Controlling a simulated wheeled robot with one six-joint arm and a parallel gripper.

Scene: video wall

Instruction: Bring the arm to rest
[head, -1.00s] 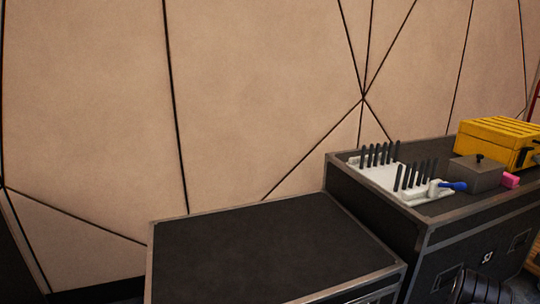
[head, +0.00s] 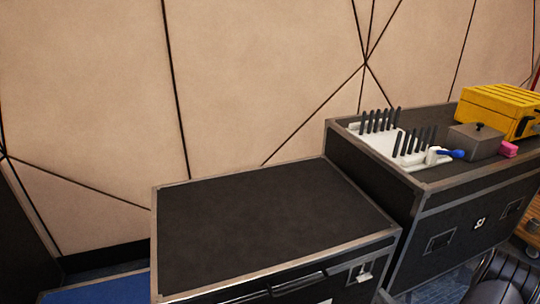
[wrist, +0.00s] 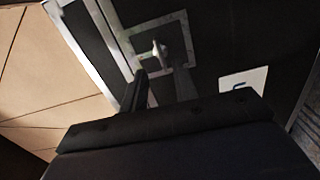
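My gripper (wrist: 159,80) shows in the wrist view as two dark fingers with a gap between them. It is open and nothing is held in it. Beyond the fingers is the dark side of a flight case with a metal-framed latch (wrist: 160,50); I cannot tell how far off it is. In the head view my gripper is not clearly visible.
A low black flight case (head: 270,225) with a bare top stands in front. A taller case (head: 455,240) to its right carries a white rack (head: 385,152) with black pegs, a blue-handled tool (head: 452,154), a grey box (head: 477,142), a pink block (head: 508,149) and a yellow case (head: 497,110).

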